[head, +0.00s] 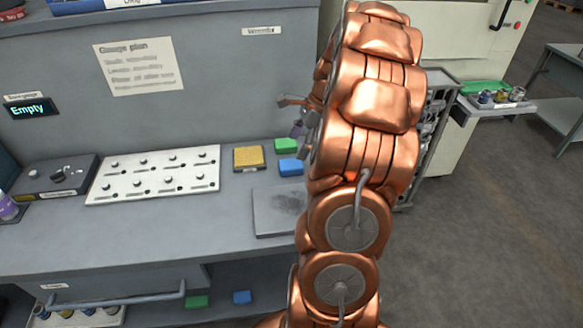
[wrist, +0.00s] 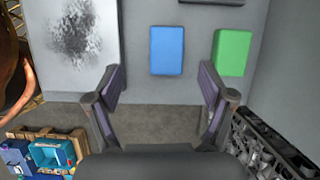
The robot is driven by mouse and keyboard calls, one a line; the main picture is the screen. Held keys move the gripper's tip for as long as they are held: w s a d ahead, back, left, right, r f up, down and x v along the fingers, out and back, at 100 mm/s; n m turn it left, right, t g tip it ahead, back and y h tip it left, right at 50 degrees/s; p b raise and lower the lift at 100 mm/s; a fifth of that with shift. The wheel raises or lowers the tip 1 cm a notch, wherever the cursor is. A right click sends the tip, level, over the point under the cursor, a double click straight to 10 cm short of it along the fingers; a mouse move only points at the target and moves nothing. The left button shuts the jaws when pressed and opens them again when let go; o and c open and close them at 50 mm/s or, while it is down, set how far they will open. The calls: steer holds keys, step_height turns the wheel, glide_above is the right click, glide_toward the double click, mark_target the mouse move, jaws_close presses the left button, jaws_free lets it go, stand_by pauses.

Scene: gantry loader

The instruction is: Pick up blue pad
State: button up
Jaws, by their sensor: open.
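The blue pad (head: 291,167) lies flat on the grey bench top in the head view, beside my copper-coloured arm. In the wrist view the blue pad (wrist: 167,50) lies upper middle, ahead of my fingertips and between their lines. My gripper (wrist: 158,85) is open and empty, with its two fingers apart on either side below the pad. In the head view my gripper (head: 297,115) is mostly hidden by my arm, above the bench near the pads.
A green pad (wrist: 232,52) lies right of the blue pad in the wrist view. A grey smudged plate (head: 280,210) lies in front of the pads. A yellow pad (head: 249,157) and a white knobbed panel (head: 155,174) stand to the left. A wire rack (wrist: 275,150) is near my right finger.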

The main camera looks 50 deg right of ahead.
mark_target(292, 164)
steer(key=shift+s+d+f+m, duration=0.1)
steer(key=shift+d+f+m, duration=0.15)
steer(key=shift+d, duration=0.35)
steer(key=shift+d+f, duration=0.1)
steer(key=shift+f, duration=0.05)
steer(key=p+x, duration=0.2)
steer(key=x, duration=0.4)
steer(key=shift+f+p, duration=0.2)
steer(key=shift+p, duration=0.15)
steer(key=shift+w+f, duration=0.3)
steer(key=shift+f, duration=0.1)
steer(key=shift+c, duration=0.2)
steer(key=c, duration=1)
